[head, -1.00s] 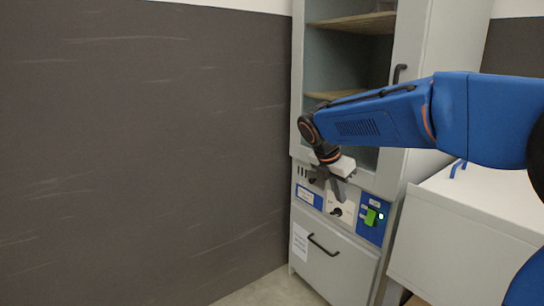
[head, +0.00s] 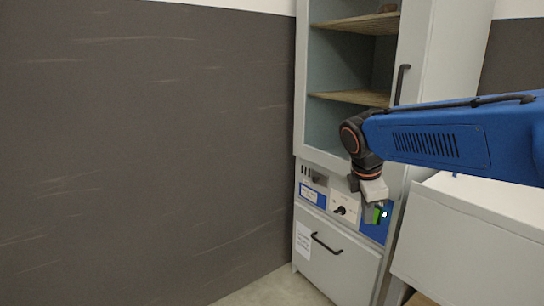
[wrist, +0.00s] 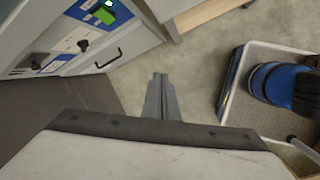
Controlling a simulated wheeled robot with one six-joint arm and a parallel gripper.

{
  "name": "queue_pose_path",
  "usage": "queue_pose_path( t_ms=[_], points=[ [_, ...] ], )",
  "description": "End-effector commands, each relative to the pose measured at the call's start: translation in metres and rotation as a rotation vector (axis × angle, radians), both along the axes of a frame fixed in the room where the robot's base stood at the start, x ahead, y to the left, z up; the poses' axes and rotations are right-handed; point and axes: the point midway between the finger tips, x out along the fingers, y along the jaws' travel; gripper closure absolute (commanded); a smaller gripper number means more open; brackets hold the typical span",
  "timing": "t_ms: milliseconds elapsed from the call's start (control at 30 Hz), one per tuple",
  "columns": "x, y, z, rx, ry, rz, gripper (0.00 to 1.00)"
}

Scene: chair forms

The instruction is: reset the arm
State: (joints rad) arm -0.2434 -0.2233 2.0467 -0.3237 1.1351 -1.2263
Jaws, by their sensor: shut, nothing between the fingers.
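My gripper (head: 368,212) hangs in front of the control panel of a tall grey cabinet (head: 300,120) in the head view, pointing down. In the wrist view its fingers (wrist: 160,95) are together with nothing between them, above the floor. The panel has a black knob (head: 340,210) and a green switch (head: 385,213) on a blue plate. The gripper partly hides the green switch in the head view. The switch (wrist: 104,15) shows clearly in the wrist view.
A drawer with a black handle (head: 326,243) is below the panel. A white cabinet (head: 440,245) stands at the right. A dark wall (head: 150,150) fills the left. The wrist view shows bare floor (wrist: 205,60) and my base at the right.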

Motion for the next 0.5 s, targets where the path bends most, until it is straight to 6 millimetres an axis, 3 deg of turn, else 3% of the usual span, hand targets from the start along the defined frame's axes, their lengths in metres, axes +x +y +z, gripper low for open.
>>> queue_pose_path(
  t_ms=[100, 500],
  points=[
    [-0.037, -0.014, -0.004, 0.091, -0.057, -0.189, 1.0],
    [-0.148, -0.037, -0.039, 0.408, -0.209, -0.84, 1.0]
  ],
)
